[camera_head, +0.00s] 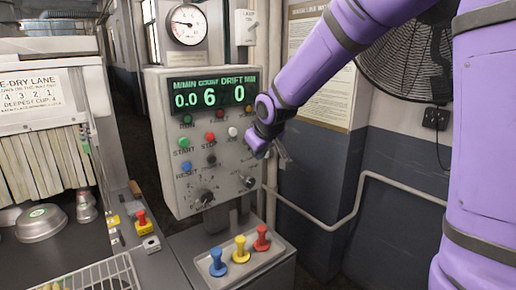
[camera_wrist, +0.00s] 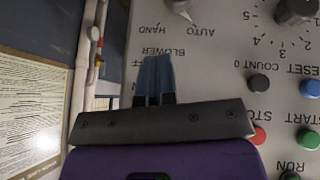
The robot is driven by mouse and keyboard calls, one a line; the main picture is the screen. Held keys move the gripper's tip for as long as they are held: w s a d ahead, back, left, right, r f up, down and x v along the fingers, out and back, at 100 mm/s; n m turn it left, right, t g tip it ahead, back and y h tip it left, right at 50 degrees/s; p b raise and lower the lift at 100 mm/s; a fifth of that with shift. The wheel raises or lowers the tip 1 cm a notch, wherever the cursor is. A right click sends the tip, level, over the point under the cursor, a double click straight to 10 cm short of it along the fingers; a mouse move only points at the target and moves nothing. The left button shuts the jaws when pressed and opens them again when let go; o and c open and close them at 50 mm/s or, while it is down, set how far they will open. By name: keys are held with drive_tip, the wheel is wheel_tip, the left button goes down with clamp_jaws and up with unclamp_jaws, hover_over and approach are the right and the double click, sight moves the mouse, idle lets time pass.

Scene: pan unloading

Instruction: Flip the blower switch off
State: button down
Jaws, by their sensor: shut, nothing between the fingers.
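The blower label shows upside down on the grey control panel (camera_wrist: 230,45) in the wrist view, with part of an OFF label beside it. My gripper (camera_wrist: 155,60) has its two blue fingers together, with the tips next to the blower label. The fingers and gripper body cover the panel just below that label, so I cannot make out the blower switch or its position. In the head view, my gripper (camera_head: 284,154) is at the right edge of the control panel (camera_head: 166,130). Whether the fingers touch anything cannot be told.
An AUTO/HAND knob (camera_wrist: 178,6) lies beyond my fingertips. Red (camera_wrist: 258,136), black (camera_wrist: 258,82) and blue (camera_wrist: 309,88) buttons sit to the right. A pipe (camera_head: 345,215) runs along the wall.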

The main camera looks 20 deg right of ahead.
drive_tip(key=shift+r, duration=0.1)
idle(0.3)
drive_tip(key=shift+r, duration=0.65)
drive_tip(key=shift+r, duration=0.1)
